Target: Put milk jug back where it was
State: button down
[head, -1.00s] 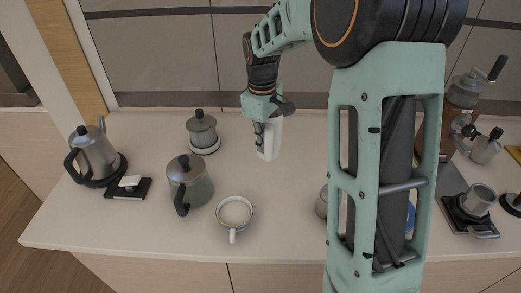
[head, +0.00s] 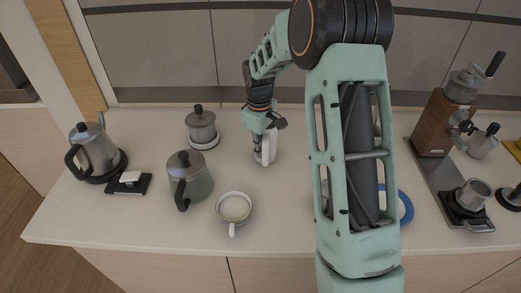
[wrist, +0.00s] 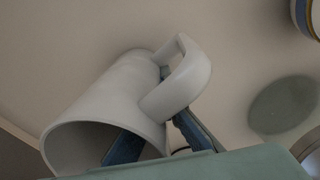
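The white milk jug (head: 268,148) is under my gripper (head: 262,137) near the middle back of the counter. In the wrist view the jug (wrist: 105,100) shows its open mouth toward the camera and its handle at the upper right. My gripper (wrist: 155,138) is shut on the jug's wall, with one dark finger inside the mouth and the other outside by the handle. The jug's base looks on or close to the counter; I cannot tell if it touches.
A lidded pot (head: 201,128) stands left of the jug. A jug with a black handle (head: 190,180) and a white cup (head: 234,208) stand nearer the front. A kettle (head: 95,150) is far left. A blue-rimmed plate (head: 406,207) is partly hidden by my arm. A grinder (head: 436,125) stands right.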

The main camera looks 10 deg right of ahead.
aim_at(266, 144)
jog(key=shift+f, duration=0.2)
jog(key=c, duration=2.2)
grip_release()
jog(key=shift+o, duration=0.2)
jog(key=shift+r, duration=0.15)
notch_tip(266, 144, up, 12)
jog(key=shift+s+a+b, duration=0.15)
jog(key=shift+s+b, duration=0.05)
jog(key=shift+b, duration=0.1)
jog(key=shift+r, duration=0.1)
